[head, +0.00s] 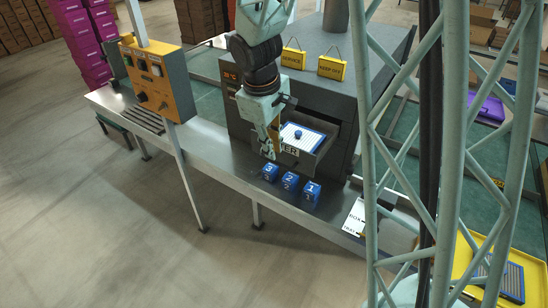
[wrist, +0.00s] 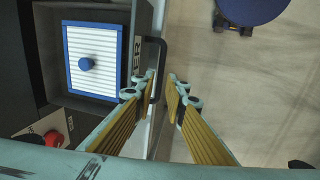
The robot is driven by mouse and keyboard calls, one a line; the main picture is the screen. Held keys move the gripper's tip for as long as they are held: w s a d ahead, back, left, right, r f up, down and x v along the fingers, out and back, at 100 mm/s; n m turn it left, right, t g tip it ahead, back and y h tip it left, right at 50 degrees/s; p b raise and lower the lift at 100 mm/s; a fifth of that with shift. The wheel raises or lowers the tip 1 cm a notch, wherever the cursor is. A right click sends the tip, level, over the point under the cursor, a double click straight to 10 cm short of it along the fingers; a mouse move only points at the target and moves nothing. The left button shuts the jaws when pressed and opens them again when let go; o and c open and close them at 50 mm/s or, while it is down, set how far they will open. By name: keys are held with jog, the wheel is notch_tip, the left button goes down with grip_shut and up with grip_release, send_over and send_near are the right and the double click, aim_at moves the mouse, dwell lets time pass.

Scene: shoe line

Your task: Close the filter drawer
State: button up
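The filter drawer (head: 318,151) is pulled out of the dark grey machine in the head view. It holds a white ribbed filter with a blue frame and blue knob (head: 298,134). In the wrist view the filter (wrist: 95,60) lies inside the drawer (wrist: 50,100). A black bar handle (wrist: 161,52) stands off the drawer's front. My gripper (wrist: 163,80) is open, its yellow-padded fingers apart, at the handle; the handle's lower part runs toward the gap between the fingertips. I cannot tell whether they touch. In the head view my gripper (head: 271,153) is at the drawer's front left.
Three blue numbered blocks (head: 289,183) stand on the metal bench (head: 225,160) below the drawer. A yellow control box (head: 157,80) is at left. A white sign (head: 355,217) and my lattice column are at right. A red knob (wrist: 53,138) shows beside the drawer.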

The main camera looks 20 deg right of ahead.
aim_at(274, 162)
jog(key=shift+w+d+f, duration=0.1)
jog(key=shift+d+f, duration=0.05)
jog(key=shift+f, duration=0.85)
jog(key=shift+w+d+f, duration=0.1)
jog(key=shift+d+f, duration=0.05)
jog(key=shift+f, duration=0.8)
grip_shut()
